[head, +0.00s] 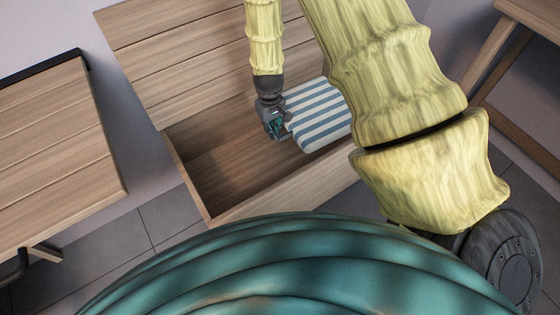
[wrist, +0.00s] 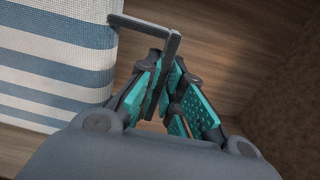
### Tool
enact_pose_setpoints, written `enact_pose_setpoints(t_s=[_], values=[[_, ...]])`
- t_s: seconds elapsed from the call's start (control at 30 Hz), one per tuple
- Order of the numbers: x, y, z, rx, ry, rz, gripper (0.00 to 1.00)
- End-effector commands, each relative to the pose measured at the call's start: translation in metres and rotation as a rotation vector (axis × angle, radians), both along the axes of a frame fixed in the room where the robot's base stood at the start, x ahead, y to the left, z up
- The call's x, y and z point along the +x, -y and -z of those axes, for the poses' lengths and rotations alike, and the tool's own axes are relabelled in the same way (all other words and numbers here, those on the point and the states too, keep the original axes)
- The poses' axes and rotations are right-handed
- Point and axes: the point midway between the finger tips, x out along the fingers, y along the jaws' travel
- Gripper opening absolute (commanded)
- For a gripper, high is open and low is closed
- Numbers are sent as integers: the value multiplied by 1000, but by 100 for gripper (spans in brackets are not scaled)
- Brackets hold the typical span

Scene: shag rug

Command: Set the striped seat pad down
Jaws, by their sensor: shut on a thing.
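The striped seat pad (head: 318,112), white with blue-grey stripes, is over the right part of an open wooden chest (head: 205,165). My arm hides the pad's right end. I cannot tell whether it touches the chest's bottom. In the wrist view the pad (wrist: 50,65) fills the left side, with a dark angular handle (wrist: 145,27) reaching from its edge. My gripper (head: 276,129) is at the pad's left edge. In the wrist view its teal-padded fingers (wrist: 170,92) are shut on that handle.
The chest's slatted wooden lid (head: 180,55) stands raised behind. Its front wall (head: 285,192) is on the near side. The left part inside the chest is bare. A slatted wooden table (head: 60,150) is at the left, and wooden furniture (head: 500,60) stands at the upper right.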

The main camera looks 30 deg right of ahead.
Motion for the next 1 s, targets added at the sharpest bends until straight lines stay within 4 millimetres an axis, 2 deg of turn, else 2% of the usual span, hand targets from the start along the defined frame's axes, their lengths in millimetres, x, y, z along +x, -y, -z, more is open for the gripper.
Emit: enact_pose_setpoints(t_s=[0.03, 0.2, 0.57, 0.83, 1.0], values=[[0, 1, 18, -1, 1, -7, 0], [0, 3, 41, -2, 1, -32, 0], [0, 4, 62, -3, 0, -50, 0], [0, 4, 104, -2, -2, -50, 0], [0, 4, 118, -3, 1, -51, 0]])
